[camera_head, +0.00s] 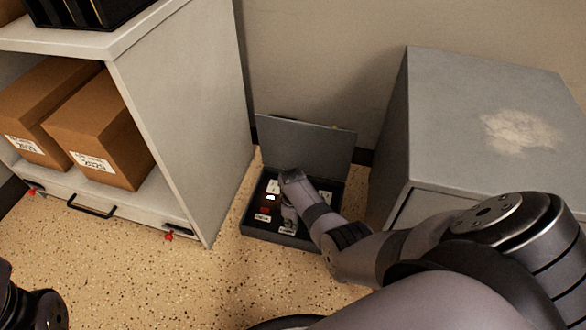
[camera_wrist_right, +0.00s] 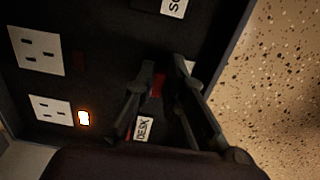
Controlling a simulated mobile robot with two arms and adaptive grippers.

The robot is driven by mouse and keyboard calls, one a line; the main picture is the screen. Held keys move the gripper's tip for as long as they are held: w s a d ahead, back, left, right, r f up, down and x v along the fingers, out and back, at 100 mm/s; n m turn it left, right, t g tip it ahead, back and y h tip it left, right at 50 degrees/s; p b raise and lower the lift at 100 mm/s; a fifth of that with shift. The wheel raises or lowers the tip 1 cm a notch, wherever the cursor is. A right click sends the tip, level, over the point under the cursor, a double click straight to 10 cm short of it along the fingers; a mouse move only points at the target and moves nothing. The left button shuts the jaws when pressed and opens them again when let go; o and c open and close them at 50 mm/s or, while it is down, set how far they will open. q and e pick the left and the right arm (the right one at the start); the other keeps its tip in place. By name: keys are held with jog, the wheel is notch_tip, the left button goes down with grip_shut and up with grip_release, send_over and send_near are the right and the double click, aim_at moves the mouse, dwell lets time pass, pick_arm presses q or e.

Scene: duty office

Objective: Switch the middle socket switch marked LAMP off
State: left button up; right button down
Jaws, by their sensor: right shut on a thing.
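A dark floor box (camera_head: 305,240) with its grey lid (camera_head: 305,143) open stands on the floor. It holds white sockets, small switches and labels. In the right wrist view I see two white sockets (camera_wrist_right: 36,50), a lit orange switch (camera_wrist_right: 84,118), a DESK label (camera_wrist_right: 143,128) and a partly cut-off label (camera_wrist_right: 173,5). My right gripper (camera_wrist_right: 160,84) reaches down into the box, its fingers shut on a small red switch (camera_wrist_right: 157,86). It also shows in the head view (camera_head: 289,218). I cannot read a LAMP label; a white patch is partly hidden behind a fingertip.
A grey shelf unit (camera_head: 185,95) with cardboard boxes (camera_head: 100,135) stands left of the floor box. A grey cabinet (camera_head: 460,120) stands close on its right, and the wall is behind. Speckled floor (camera_head: 190,285) in front is clear. Part of my left arm shows bottom left.

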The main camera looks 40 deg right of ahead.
jog(key=c, duration=1.6)
grip_release()
jog(key=shift+s+a, duration=0.15)
jog(key=shift+a, duration=0.05)
jog(key=shift+c, duration=0.2)
jog(key=shift+r, duration=0.1)
jog(key=shift+r, duration=0.6)
notch_tip(320, 180, up, 11)
jog(key=shift+f, duration=0.2)
